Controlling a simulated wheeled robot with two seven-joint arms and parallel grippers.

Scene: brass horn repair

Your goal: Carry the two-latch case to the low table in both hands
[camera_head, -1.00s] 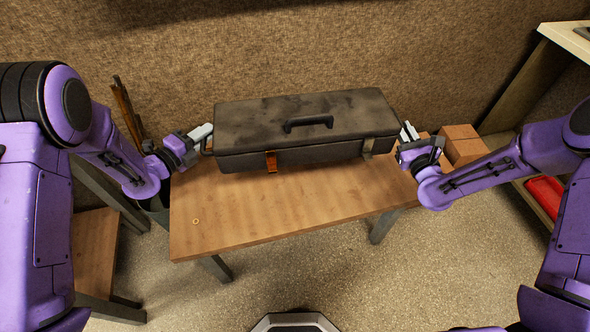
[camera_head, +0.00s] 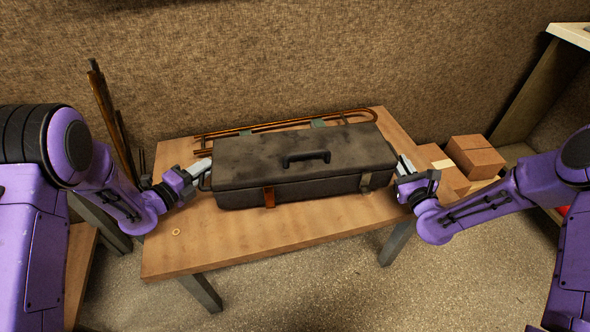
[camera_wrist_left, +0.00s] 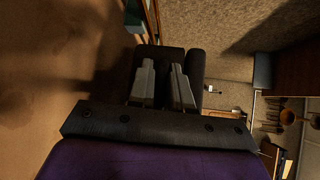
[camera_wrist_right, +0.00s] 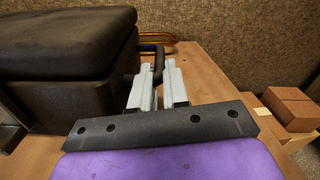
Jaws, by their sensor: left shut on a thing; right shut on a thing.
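The dark, scuffed two-latch case (camera_head: 240,170) is level over the wooden table (camera_head: 190,250), lid shut, with a top handle (camera_head: 306,157) and two front latches, one orange-brown (camera_head: 269,197) and one greyish (camera_head: 365,181). I cannot tell whether its underside touches the tabletop. My left gripper (camera_head: 203,170) is shut on the loop handle at the case's left end. My right gripper (camera_head: 405,168) is shut on the loop handle (camera_wrist_right: 152,50) at the right end. In the right wrist view the case (camera_wrist_right: 60,75) fills the left side. The left wrist view shows the left fingers (camera_wrist_left: 163,85) close together.
Orange-brown metal tubing (camera_head: 285,123) lies along the table's back edge. Cardboard boxes (camera_head: 475,156) stand right of the table. Upright brown rods (camera_head: 105,105) stand at the left, and a pale-topped bench (camera_head: 572,35) is at the far right. The table's front strip is mostly clear.

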